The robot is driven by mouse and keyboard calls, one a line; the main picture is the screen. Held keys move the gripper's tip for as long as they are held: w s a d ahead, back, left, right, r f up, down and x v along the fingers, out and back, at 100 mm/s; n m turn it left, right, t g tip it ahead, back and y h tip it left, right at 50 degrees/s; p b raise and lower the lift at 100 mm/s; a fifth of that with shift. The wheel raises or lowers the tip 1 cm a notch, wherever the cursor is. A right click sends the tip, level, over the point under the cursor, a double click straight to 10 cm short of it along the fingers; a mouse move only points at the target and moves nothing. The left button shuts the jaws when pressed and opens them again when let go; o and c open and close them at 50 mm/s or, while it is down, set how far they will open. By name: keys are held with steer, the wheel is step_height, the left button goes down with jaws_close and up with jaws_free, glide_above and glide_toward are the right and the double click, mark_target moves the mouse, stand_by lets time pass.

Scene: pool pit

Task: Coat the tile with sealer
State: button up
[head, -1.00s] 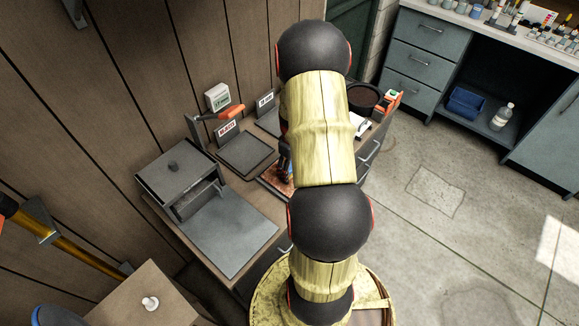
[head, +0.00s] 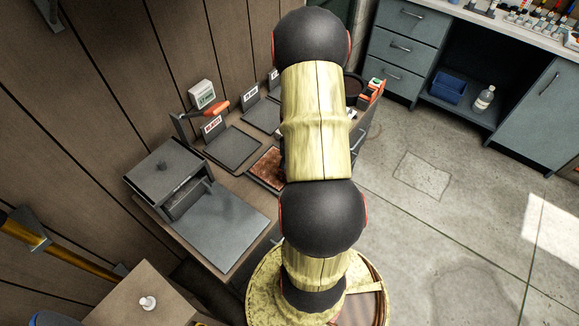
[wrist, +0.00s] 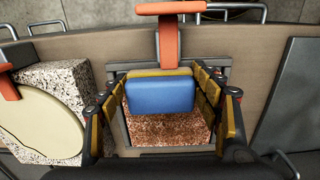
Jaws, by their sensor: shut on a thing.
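The tile (wrist: 168,134) is a reddish-brown speckled square below my gripper in the wrist view. Part of it also shows in the head view (head: 267,169), left of my arm, in a dark holder on the bench. My gripper (wrist: 161,82) has its yellow-padded fingers on both sides of a blue block with a yellowish upper edge (wrist: 161,95), and is shut on it. The block is over the far part of the tile; I cannot tell whether it touches. In the head view my arm hides the gripper and block. No separate sealer container can be made out.
A grey box (head: 168,172) and flat grey plate (head: 215,232) occupy the bench's near end. Labelled dark pads (head: 234,148) lie behind the tile. In the wrist view, an orange-red handled piece (wrist: 168,45) stands beyond the block; a speckled block (wrist: 60,85) is left.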

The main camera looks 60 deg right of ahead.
steer(key=shift+o, duration=0.2)
steer(key=shift+s+d, duration=0.2)
steer(key=shift+d, duration=0.35)
steer(key=shift+s+d, duration=0.15)
steer(key=shift+d, duration=0.35)
steer(key=shift+w+d+r, duration=0.15)
steer(key=shift+w, duration=0.3)
steer(key=shift+c, duration=0.2)
steer(key=shift+w+d+r, duration=0.1)
steer(key=shift+w+d, duration=0.05)
steer(key=shift+w, duration=0.5)
steer(key=shift+w+d+r, duration=0.15)
steer(key=shift+w+d, duration=0.05)
steer(key=shift+w, duration=0.45)
steer(key=shift+w+d+r, duration=0.1)
steer(key=shift+w+d, duration=0.05)
steer(key=shift+w, duration=0.5)
steer(key=shift+w+d+r, duration=0.15)
steer(key=shift+w, duration=1.3)
steer(key=shift+w+f, duration=0.15)
steer(key=shift+f, duration=0.05)
steer(key=shift+w, duration=1.5)
